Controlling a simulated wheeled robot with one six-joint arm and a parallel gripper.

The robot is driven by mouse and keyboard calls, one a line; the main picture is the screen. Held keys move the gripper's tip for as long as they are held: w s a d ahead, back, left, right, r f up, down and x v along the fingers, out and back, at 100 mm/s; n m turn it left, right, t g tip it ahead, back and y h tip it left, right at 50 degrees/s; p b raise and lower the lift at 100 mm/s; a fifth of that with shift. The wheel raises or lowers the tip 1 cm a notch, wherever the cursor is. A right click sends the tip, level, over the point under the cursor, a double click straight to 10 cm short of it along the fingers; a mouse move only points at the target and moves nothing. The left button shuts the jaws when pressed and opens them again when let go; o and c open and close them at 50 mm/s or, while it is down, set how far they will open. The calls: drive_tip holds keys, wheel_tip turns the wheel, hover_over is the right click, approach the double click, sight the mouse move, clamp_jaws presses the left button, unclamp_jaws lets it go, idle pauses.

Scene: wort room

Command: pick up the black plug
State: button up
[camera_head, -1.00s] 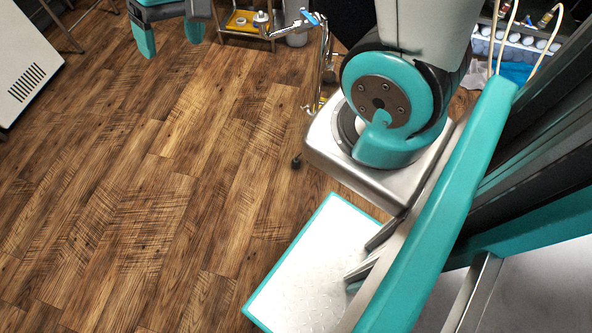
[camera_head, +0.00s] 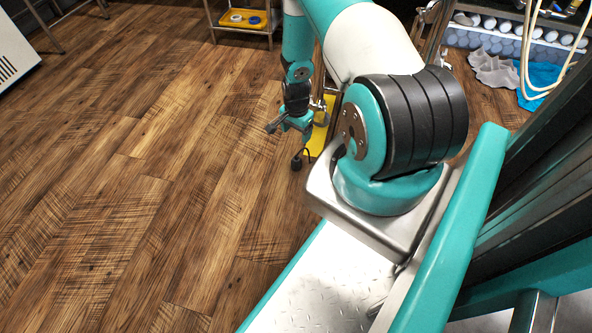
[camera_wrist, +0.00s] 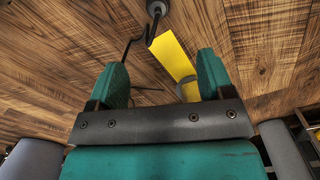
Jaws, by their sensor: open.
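The black plug (camera_head: 296,163) is a small dark round piece on the wooden floor, just below my gripper in the head view. In the wrist view a dark round end that looks like the plug (camera_wrist: 156,8) is at the top edge, partly cut off, with a black cable curling from it. My gripper (camera_head: 289,130) points down over the floor, close to the plug but apart from it. In the wrist view the two teal fingers of my gripper (camera_wrist: 161,76) are wide apart with nothing held between them, and the plug lies beyond their tips.
A yellow strip (camera_head: 321,128) lies beside the plug; it also shows in the wrist view (camera_wrist: 172,54). A metal stand (camera_head: 428,14) is behind my arm. A cart with a yellow tray (camera_head: 242,19) stands at the back. The floor to the left is clear.

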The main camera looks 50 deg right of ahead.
sight(296, 159)
wheel_tip(296, 159, down, 12)
drive_tip(key=b, duration=0.6)
drive_tip(key=shift+r, duration=0.25)
drive_tip(key=f+b, duration=0.4)
drive_tip(key=f, duration=0.1)
drive_tip(key=shift+s+a+f+b, duration=0.1)
drive_tip(key=shift+a+f+b, duration=0.1)
drive_tip(key=shift+b, duration=0.1)
drive_tip(key=shift+r, duration=0.2)
drive_tip(key=c, duration=1)
drive_tip(key=shift+r, duration=0.15)
